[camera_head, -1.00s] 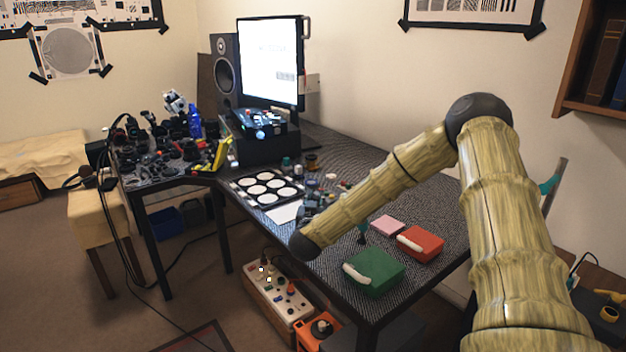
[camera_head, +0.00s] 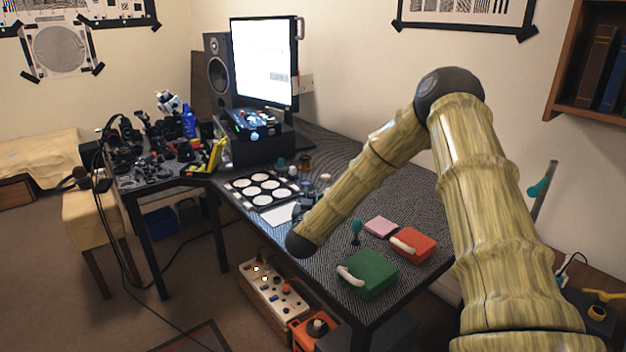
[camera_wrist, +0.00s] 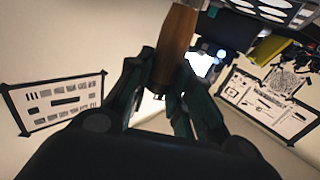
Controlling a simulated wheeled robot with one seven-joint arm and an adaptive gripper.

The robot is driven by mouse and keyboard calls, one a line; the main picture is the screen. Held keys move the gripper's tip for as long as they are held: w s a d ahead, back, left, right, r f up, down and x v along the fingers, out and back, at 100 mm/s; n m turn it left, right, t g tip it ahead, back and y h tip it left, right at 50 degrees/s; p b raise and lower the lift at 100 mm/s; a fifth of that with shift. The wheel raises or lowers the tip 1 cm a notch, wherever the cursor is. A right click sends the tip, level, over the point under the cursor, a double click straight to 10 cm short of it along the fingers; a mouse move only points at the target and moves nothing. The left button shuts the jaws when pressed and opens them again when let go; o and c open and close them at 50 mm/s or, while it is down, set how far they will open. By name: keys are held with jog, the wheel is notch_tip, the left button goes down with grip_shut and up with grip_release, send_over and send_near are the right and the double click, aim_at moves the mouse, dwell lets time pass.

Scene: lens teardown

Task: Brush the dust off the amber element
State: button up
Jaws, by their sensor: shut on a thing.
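My gripper (camera_wrist: 168,72) is shut on a brown wooden handle (camera_wrist: 178,42) in the wrist view, which looks like the brush's. The handle runs up out of the picture, so its bristles are not in view. In the head view my forearm hides most of the gripper near the table's left edge. A small amber-brown round piece (camera_head: 305,161) stands at the back of the table; I cannot tell whether it is the amber element. Dust is too small to see.
A black tray with several white discs (camera_head: 262,188) lies on the dark table, left of my forearm; small parts stand behind it. A teal bulb (camera_head: 356,227), pink block (camera_head: 381,227), red case (camera_head: 414,243) and green case (camera_head: 368,276) occupy the near right. A monitor (camera_head: 264,62) stands behind.

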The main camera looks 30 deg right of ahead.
jog(key=shift+s+a+r, duration=0.1)
jog(key=shift+s+r, duration=0.15)
jog(key=shift+r, duration=0.6)
jog(key=shift+a+r+p, duration=0.1)
jog(key=shift+r+p, duration=0.3)
jog(key=shift+p, duration=0.05)
jog(key=shift+w+a+r+p, duration=0.1)
jog(key=shift+w+r+p, duration=0.2)
jog(key=shift+r+p, duration=0.2)
jog(key=shift+s+r+p, duration=0.1)
jog(key=shift+r+p, duration=0.55)
jog(key=shift+r, duration=0.6)
jog(key=s+a+f+n+t+y, duration=0.1)
jog(key=s+a+f+n+y, duration=0.1)
jog(key=s+a+f, duration=0.3)
jog(key=s+a+f+n+t+y, duration=0.1)
jog(key=s+a+f+y, duration=0.4)
jog(key=a, duration=0.9)
jog(key=s+a+f+n+t+y, duration=0.1)
jog(key=s+a+f+n+y, duration=0.2)
jog(key=s+a, duration=0.6)
notch_tip(320, 180, down, 3)
jog(key=shift+s+a+r+n+t, duration=0.2)
jog(key=shift+a+n+t, duration=0.15)
jog(key=shift+n, duration=0.25)
